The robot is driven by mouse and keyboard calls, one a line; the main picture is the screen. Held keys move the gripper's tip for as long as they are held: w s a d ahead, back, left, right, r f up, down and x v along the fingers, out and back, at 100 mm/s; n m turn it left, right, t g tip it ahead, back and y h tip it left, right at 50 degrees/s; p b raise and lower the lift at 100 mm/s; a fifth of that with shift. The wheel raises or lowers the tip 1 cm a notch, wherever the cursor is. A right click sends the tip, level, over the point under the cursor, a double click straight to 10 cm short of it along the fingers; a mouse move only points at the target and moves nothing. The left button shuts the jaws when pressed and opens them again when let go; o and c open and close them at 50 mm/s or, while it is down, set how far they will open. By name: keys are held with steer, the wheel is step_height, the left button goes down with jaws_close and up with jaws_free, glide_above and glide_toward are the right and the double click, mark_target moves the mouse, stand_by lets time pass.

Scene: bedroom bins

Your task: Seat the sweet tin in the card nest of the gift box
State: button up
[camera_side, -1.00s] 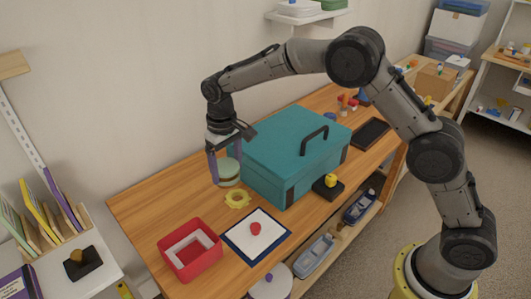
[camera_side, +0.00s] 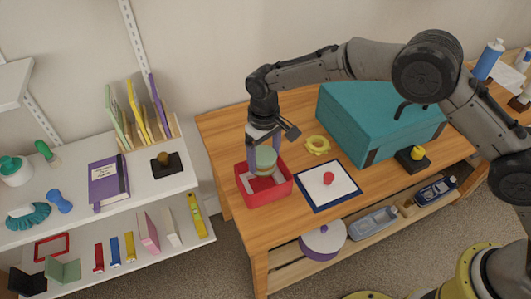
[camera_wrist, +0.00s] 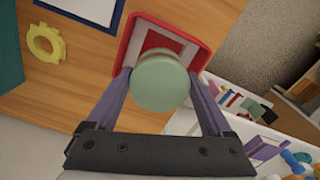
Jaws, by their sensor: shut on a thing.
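The sweet tin (camera_side: 265,159) is a short round tin with a green lid. My gripper (camera_side: 264,163) is shut on it, one purple finger on each side. The tin is upright over the red gift box (camera_side: 268,198), appearing above the white card nest (camera_side: 246,180); the gap under it cannot be judged. In the wrist view the tin (camera_wrist: 160,82) hides the near part of the gift box (camera_wrist: 175,29). The nest's far side and part of its red floor show beyond the tin.
A shelf unit (camera_side: 140,195) with books is to the left, across a gap.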

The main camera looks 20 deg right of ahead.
steer(key=shift+f, duration=2.9)
steer(key=shift+f, duration=1.6)
steer(key=o, duration=1.3)
steer(key=shift+d+f, duration=0.1)
glide_toward(264, 155)
step_height(264, 155, down, 5)
steer(key=shift+s+f, duration=0.1)
